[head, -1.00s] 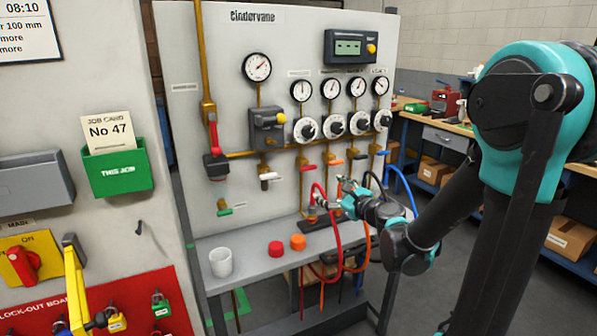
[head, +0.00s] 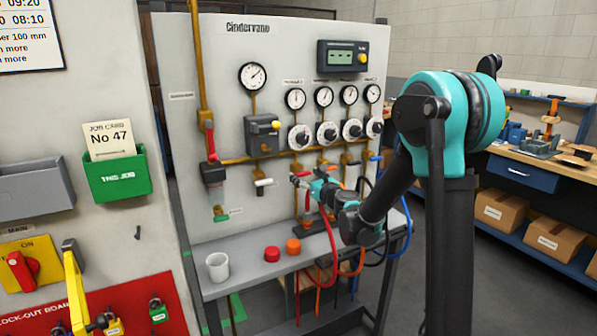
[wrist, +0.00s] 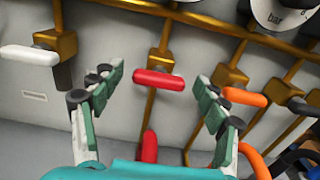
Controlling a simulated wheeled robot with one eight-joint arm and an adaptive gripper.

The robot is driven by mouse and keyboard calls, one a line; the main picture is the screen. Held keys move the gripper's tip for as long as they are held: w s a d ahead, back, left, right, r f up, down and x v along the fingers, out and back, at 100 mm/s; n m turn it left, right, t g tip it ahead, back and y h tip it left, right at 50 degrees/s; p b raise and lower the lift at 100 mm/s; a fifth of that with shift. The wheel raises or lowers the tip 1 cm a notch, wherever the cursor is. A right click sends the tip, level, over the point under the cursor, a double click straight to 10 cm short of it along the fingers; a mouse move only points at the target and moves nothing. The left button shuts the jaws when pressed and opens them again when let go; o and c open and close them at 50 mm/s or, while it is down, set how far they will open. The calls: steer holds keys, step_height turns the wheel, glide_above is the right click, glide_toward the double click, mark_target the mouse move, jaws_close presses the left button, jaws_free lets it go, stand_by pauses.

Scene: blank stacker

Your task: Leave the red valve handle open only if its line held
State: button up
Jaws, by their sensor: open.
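The red valve handle (wrist: 159,80) sits crosswise to its brass pipe in the wrist view, roughly level. My gripper (wrist: 160,76) is open, with one green-padded finger on each side of the handle and visible gaps to both. In the head view my gripper (head: 298,179) is in front of the panel and largely covers the red handle. Above that pipe are a round white dial (head: 299,137) and a small gauge (head: 295,98); its needle is too small to read surely.
A white handle (wrist: 28,55) is left of my gripper and an orange handle (wrist: 245,97) is close on its right. A red hose (wrist: 149,147) rises below. The shelf (head: 245,262) carries a white cup (head: 218,266), a red cap (head: 272,254) and an orange cap (head: 293,246).

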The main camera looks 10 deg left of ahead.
mark_target(302, 172)
steer(key=shift+x, duration=2.7)
steer(key=shift+c, duration=0.5)
steer(key=c, duration=1.2)
